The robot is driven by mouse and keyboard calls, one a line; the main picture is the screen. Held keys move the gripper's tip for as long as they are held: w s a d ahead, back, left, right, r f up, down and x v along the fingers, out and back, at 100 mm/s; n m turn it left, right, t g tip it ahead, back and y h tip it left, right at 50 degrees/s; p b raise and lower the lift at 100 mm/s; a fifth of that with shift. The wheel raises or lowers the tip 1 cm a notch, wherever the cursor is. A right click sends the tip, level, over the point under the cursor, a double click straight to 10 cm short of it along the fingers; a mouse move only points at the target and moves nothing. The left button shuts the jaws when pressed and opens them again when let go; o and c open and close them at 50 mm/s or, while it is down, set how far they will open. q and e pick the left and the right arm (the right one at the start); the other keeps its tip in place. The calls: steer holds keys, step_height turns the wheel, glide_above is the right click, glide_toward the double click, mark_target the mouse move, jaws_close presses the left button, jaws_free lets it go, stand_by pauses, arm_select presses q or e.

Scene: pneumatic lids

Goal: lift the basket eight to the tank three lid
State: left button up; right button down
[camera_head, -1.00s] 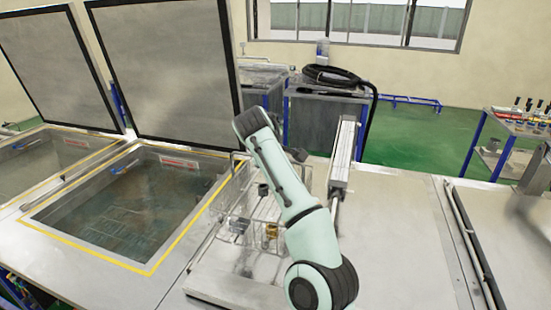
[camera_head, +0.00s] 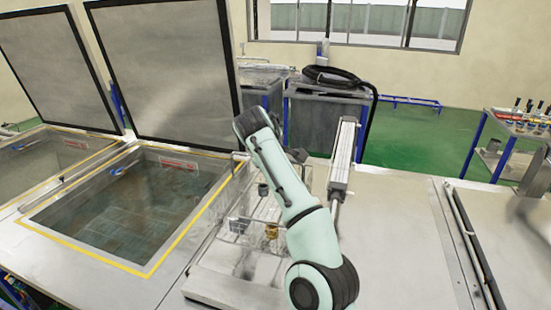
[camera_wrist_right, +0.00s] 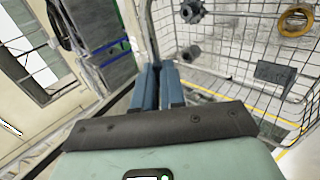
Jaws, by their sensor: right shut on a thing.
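A wire basket (camera_head: 252,208) stands just left of my right arm in the head view, beside the nearer open tank (camera_head: 135,205). It holds a brass-coloured ring part and a few dark fittings. The basket also fills the right of the right wrist view (camera_wrist_right: 240,75). My right gripper (camera_wrist_right: 158,68) has its blue fingers closed around an upright bar at the basket's near edge. The arm hides that grip in the head view. I see no labels that tell which lid is tank three. A flat closed lid (camera_head: 390,225) lies right of the arm. My left gripper is not in view.
Two raised lids (camera_head: 165,70) stand behind the open tanks at left. A grey cylinder strut (camera_head: 343,155) rises just right of my arm. A dark bin with a coiled hose (camera_head: 330,76) stands behind. A blue-framed cart (camera_head: 510,135) is at far right.

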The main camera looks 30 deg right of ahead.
steer(key=shift+r, duration=0.15)
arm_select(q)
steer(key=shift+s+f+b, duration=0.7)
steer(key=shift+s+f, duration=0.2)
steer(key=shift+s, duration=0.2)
arm_select(e)
step_height(320, 180, down, 10)
steer(key=shift+s+a+r, duration=0.15)
steer(key=shift+a+r, duration=0.05)
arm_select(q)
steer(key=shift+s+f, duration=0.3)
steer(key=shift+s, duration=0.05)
arm_select(e)
steer(key=shift+f, duration=0.65)
stand_by(0.4)
